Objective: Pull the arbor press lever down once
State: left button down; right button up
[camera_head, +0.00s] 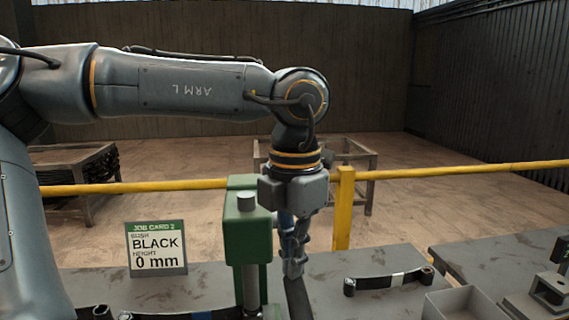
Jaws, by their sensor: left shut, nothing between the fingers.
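The green arbor press (246,235) stands at the near edge of the middle of the view, with a grey ram top and a steel column below. My left gripper (293,270) points down just right of the press head, its fingers together with nothing seen between them. A dark bar (298,298) shows directly below the fingertips; I cannot tell whether it is the press lever or whether the fingers touch it. My left wrist and fingers hide part of the press's right side. My right gripper does not show.
A job card (156,248) reading "BLACK 0 mm" stands on the left bench. A leaf spring (388,281) lies on the bench right of the press. A grey open tray (466,304) is at lower right. A yellow rail (450,171) runs behind the benches.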

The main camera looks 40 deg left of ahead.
pick_arm(q)
jog(key=shift+w+a+r+p, duration=0.15)
jog(key=shift+r+p, duration=0.25)
jog(key=shift+r, duration=0.2)
jog(key=shift+w+a+r+p, duration=0.15)
jog(key=shift+r+p, duration=0.25)
jog(key=shift+r, duration=0.2)
jog(key=shift+s+d+r, duration=0.3)
jog(key=shift+s+d, duration=0.2)
jog(key=shift+d, duration=0.15)
jog(key=shift+s+d+r, duration=0.25)
jog(key=shift+s+d, duration=0.3)
jog(key=shift+d, duration=0.1)
jog(key=shift+s+d+r, duration=0.3)
jog(key=shift+s+d, duration=0.2)
jog(key=shift+d, duration=0.15)
jog(key=s+d+r, duration=0.2)
jog(key=s+d, duration=0.2)
jog(key=d, duration=0.1)
jog(key=shift+s+d+r+p, duration=0.15)
jog(key=shift+d+p, duration=0.1)
jog(key=shift+p, duration=0.2)
